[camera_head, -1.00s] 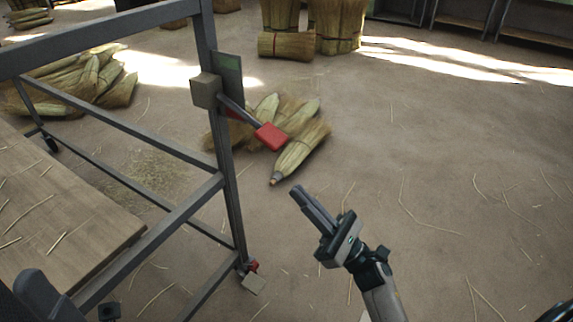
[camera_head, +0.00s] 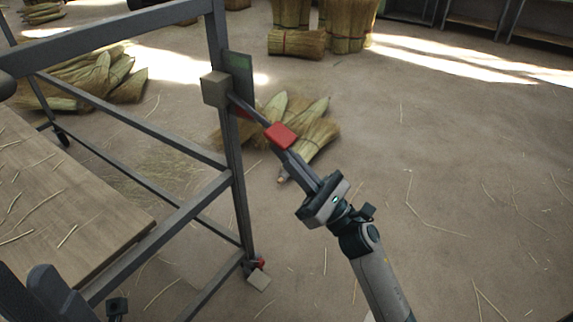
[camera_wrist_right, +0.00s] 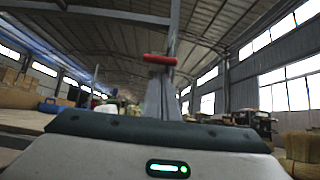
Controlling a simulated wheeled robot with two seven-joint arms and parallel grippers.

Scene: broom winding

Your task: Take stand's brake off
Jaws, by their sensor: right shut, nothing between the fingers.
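The stand (camera_head: 235,185) is a dark metal frame at the left of the head view. A lever with a red end (camera_head: 281,136) sticks out from a beige block (camera_head: 215,89) on its upright, sloping down to the right. My right gripper (camera_head: 291,157) is shut and empty, its fingertips at the lower side of the red end. I cannot tell whether they touch it. The red end also shows just beyond the fingertips in the right wrist view (camera_wrist_right: 160,59). A small red part (camera_head: 257,264) sits at the foot of the upright. My left gripper is not clearly seen.
A wooden board (camera_head: 75,215) with loose straws lies on the left. Broom heads (camera_head: 300,115) lie on the floor behind the lever. The floor on the right is mostly clear.

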